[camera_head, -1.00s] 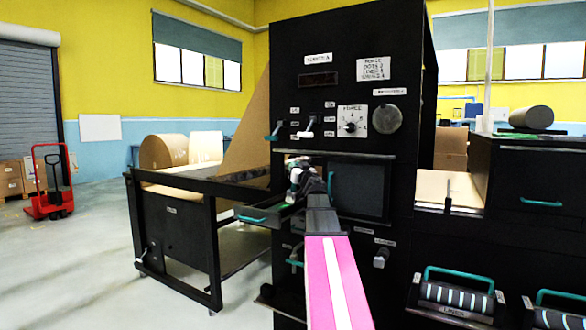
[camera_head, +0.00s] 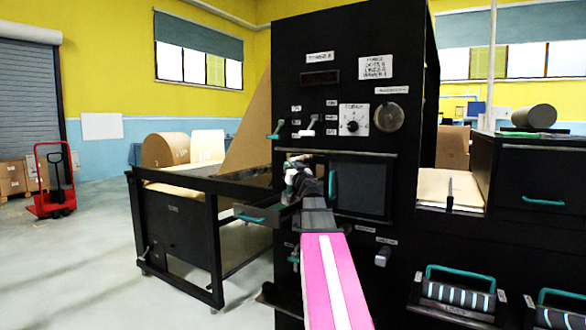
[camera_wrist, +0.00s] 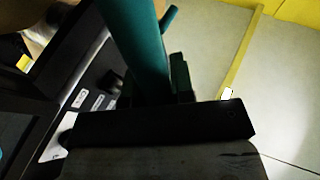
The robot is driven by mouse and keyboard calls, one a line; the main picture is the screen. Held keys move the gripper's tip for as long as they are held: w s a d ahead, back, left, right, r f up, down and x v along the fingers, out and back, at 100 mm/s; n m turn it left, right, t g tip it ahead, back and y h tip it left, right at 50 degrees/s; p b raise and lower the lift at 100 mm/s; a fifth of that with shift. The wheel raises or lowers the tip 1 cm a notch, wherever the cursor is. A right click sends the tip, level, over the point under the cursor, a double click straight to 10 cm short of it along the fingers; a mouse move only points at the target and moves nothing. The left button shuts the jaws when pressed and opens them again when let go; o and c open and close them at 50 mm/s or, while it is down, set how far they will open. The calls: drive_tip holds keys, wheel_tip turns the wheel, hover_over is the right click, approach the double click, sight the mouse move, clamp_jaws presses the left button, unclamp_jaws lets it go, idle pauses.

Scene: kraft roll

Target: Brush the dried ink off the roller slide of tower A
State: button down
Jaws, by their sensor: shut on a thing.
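Tower A (camera_head: 345,90) is a tall black cabinet with labels, levers and a dial, in the middle of the head view. A black slide-like part with a teal handle (camera_head: 250,217) juts out at its left side, below my gripper. My gripper (camera_head: 300,178) is in front of the tower, left of the dark window (camera_head: 360,188). In the wrist view it is shut on a thick teal handle (camera_wrist: 137,45), which runs up out of the picture. Its far end is hidden, so I cannot tell what it belongs to. No dried ink can be made out.
A black frame (camera_head: 180,230) with brown paper rolls stands left of the tower. A black cabinet (camera_head: 530,185) stands right, with teal-handled roller units (camera_head: 457,295) below. A red pallet truck (camera_head: 52,185) is far left. The floor (camera_head: 90,270) at left is clear.

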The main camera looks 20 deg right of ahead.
drive_tip(key=shift+s+a, duration=0.9)
drive_tip(key=shift+a, duration=0.15)
drive_tip(key=shift+s+a, duration=0.85)
drive_tip(key=shift+a, duration=0.2)
drive_tip(key=shift+w, duration=0.1)
drive_tip(key=w+d, duration=0.6)
drive_tip(key=d, duration=0.2)
drive_tip(key=shift+w+d, duration=0.15)
drive_tip(key=shift+w, duration=0.05)
drive_tip(key=shift+r, duration=3.1)
wheel_tip(320, 180, up, 3)
drive_tip(key=shift+f, duration=0.2)
